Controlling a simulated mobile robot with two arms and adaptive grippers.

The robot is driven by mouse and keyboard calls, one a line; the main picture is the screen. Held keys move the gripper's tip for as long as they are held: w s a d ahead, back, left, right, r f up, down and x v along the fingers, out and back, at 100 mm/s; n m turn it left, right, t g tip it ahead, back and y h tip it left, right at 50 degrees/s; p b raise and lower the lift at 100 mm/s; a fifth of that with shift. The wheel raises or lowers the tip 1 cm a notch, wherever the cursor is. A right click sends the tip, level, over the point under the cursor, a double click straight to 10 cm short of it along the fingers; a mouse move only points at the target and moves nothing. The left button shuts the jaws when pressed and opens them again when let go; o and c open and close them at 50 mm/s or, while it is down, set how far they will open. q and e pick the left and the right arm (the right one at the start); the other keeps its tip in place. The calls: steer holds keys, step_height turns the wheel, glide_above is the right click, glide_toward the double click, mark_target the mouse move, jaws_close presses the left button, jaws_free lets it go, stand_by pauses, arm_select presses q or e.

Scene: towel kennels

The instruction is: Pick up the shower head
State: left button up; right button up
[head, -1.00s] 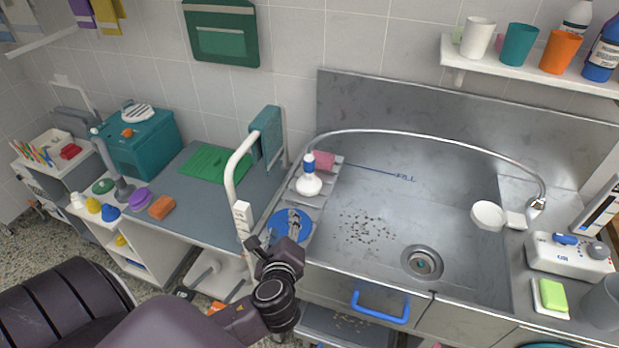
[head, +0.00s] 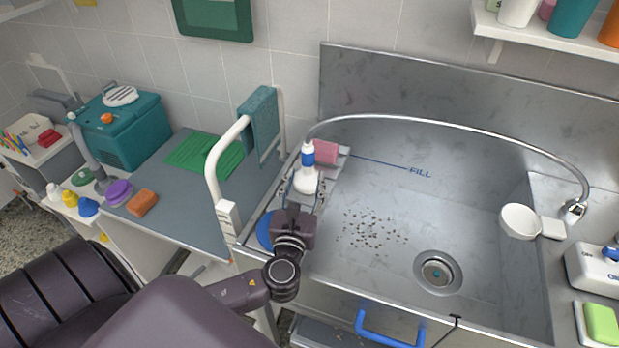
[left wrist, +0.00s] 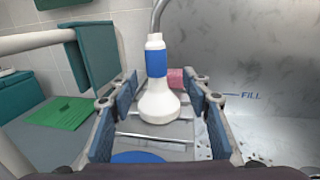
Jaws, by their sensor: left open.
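The shower head (head: 308,178) is white with a blue band and a wide round base. It rests on the slatted grey rack at the sink's left side, joined to a curved metal hose (head: 440,122). In the left wrist view the shower head (left wrist: 158,100) stands in the middle. My left gripper (head: 304,192) is open, its blue-padded fingers on either side of the shower head's lower part; gaps show on both sides in the left wrist view. Its wrist hides part of the rack in the head view. My right gripper is not in view.
A pink block (head: 325,152) lies just behind the shower head. A blue disc (head: 265,229) lies at the rack's near end. A white rail (head: 226,160) with a teal towel (head: 259,122) stands left. The steel sink basin (head: 400,195) holds dark specks and a drain.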

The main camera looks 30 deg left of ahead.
mark_target(307, 161)
arm_select(q)
steer(key=x, duration=0.2)
steer(key=shift+w+a+f, duration=0.2)
steer(key=shift+w+f, duration=0.05)
steer(key=shift+w, duration=0.1)
steer(key=shift+w+a+r+p, duration=0.1)
steer(key=shift+w+a+p, duration=0.05)
steer(key=shift+w+p, duration=0.15)
steer(key=x, duration=0.1)
steer(key=p+x, duration=0.1)
steer(key=x, duration=0.2)
steer(key=shift+a+r+p, duration=0.3)
steer(key=shift+p, duration=0.05)
steer(key=shift+w+a+f, duration=0.1)
steer(key=shift+w+a, duration=0.05)
steer(key=shift+w, duration=0.2)
steer(key=shift+s, duration=0.1)
jaws_close()
